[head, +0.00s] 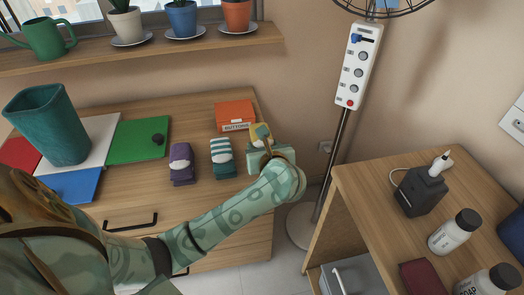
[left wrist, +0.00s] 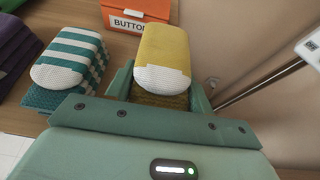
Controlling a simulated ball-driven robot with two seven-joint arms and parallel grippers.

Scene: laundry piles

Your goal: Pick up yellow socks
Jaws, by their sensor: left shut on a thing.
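The yellow socks (left wrist: 163,57) are a folded pair with a white ribbed end, over a darker yellow layer. In the left wrist view they sit between the two fingers of my left gripper (left wrist: 160,92), which is shut on them. In the head view the yellow socks (head: 260,133) show only partly, at the right end of the wooden dresser, with my green left gripper (head: 267,152) and arm covering the rest. I cannot tell whether the socks still touch the dresser top. My right gripper is not in view.
Teal-striped socks (head: 222,158) and purple socks (head: 181,163) lie left of my gripper on the dresser (head: 205,215). An orange button box (head: 235,115) stands just behind. A fan pole (head: 335,160) and a side table (head: 375,190) are to the right.

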